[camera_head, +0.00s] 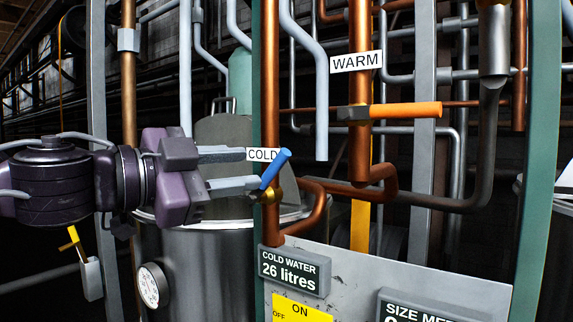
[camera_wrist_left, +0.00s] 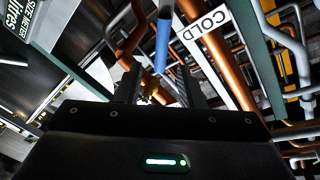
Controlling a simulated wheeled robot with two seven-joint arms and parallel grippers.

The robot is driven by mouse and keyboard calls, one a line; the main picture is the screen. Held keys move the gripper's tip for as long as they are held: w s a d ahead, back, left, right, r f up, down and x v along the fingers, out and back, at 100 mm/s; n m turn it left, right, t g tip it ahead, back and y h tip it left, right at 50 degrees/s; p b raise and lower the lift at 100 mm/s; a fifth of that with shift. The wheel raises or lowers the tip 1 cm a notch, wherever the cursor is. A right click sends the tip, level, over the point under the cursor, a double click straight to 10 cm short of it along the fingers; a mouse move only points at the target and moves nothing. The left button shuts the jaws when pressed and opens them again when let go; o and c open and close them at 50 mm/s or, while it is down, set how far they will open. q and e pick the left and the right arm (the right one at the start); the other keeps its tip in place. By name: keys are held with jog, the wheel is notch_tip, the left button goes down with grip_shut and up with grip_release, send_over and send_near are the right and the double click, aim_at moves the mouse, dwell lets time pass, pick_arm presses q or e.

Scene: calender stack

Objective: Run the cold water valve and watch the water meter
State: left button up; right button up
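The cold water valve has a blue handle (camera_head: 276,168) on a copper pipe, beside a "COLD" label (camera_head: 262,154). The handle slants up to the right from a brass body (camera_head: 268,195). The water meter (camera_head: 294,271) reads "COLD WATER 26 litres". My left gripper (camera_head: 256,170) comes in from the left, open, with its fingertips close to the blue handle. In the left wrist view the handle (camera_wrist_left: 162,45) shows beyond the gap between the fingers (camera_wrist_left: 156,88); contact cannot be told. My right gripper is not in view.
An orange valve handle (camera_head: 405,109) sits by the "WARM" label (camera_head: 356,61). A yellow ON/OFF panel (camera_head: 300,309) and a partly cut-off "SIZE ME..." display (camera_head: 412,308) are at the bottom. A metal tank (camera_head: 215,255) stands behind my left gripper. Green posts and pipes crowd the sides.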

aim_at(271, 166)
pick_arm(q)
jog(key=p+x, duration=0.2)
jog(key=x, duration=0.4)
jog(key=shift+w+r+p, duration=0.1)
jog(key=shift+p, duration=0.3)
jog(key=shift+w+d, duration=0.3)
jog(key=shift+d, duration=0.15)
jog(key=shift+a, duration=0.1)
grip_shut()
